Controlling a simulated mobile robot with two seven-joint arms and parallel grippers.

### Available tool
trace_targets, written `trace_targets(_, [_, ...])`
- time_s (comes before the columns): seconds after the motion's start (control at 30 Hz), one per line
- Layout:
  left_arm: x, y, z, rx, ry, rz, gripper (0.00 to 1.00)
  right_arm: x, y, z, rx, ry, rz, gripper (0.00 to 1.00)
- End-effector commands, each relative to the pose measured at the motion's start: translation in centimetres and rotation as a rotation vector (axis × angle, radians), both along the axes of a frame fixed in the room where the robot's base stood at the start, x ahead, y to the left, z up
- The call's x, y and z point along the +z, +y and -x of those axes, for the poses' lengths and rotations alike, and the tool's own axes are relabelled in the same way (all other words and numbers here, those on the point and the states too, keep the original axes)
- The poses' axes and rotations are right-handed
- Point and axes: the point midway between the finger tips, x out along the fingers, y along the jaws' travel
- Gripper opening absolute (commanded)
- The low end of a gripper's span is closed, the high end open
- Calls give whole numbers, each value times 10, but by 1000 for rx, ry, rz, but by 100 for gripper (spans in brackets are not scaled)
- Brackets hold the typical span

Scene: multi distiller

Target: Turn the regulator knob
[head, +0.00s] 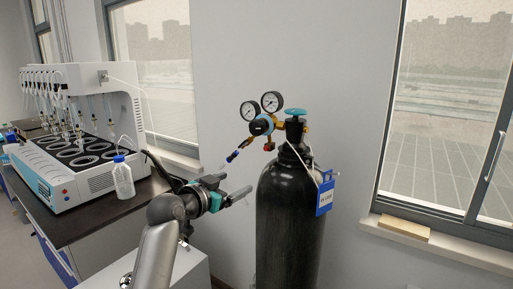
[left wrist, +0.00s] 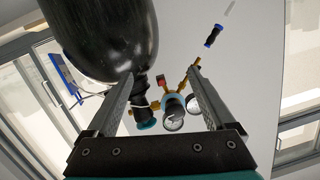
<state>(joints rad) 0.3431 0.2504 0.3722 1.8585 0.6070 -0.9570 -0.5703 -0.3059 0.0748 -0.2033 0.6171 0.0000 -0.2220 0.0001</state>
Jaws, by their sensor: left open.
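The regulator (head: 261,125) sits on top of a black gas cylinder (head: 288,215). The teal handwheel (left wrist: 146,123) shows there too. My right gripper is not in view.
A blue tag (head: 325,197) hangs on the cylinder's right side. A blue-ended hose fitting (head: 233,156) sticks out from the regulator toward my gripper. At left, a multi-position distiller (head: 75,130) and a clear bottle (head: 123,178) stand on a dark bench. A wall is behind.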

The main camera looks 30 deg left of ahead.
Motion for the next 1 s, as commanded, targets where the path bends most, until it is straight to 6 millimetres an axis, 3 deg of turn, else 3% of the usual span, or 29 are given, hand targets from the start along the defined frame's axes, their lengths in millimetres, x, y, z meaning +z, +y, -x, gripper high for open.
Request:
trace_targets(0.03, [41,2,6,-10,-64,-27,88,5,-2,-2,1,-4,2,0])
trace_targets(0.1, [76,3,15,-23,-123,-59,88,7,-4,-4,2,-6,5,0])
trace_targets(0.23, [110,2,27,-37,-183,-95,88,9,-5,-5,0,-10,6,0])
trace_targets(0.47, [117,1,16,-39,-195,-99,88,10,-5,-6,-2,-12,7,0])
trace_targets(1.0, [116,-4,-60,-39,-193,-98,88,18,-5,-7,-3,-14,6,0])
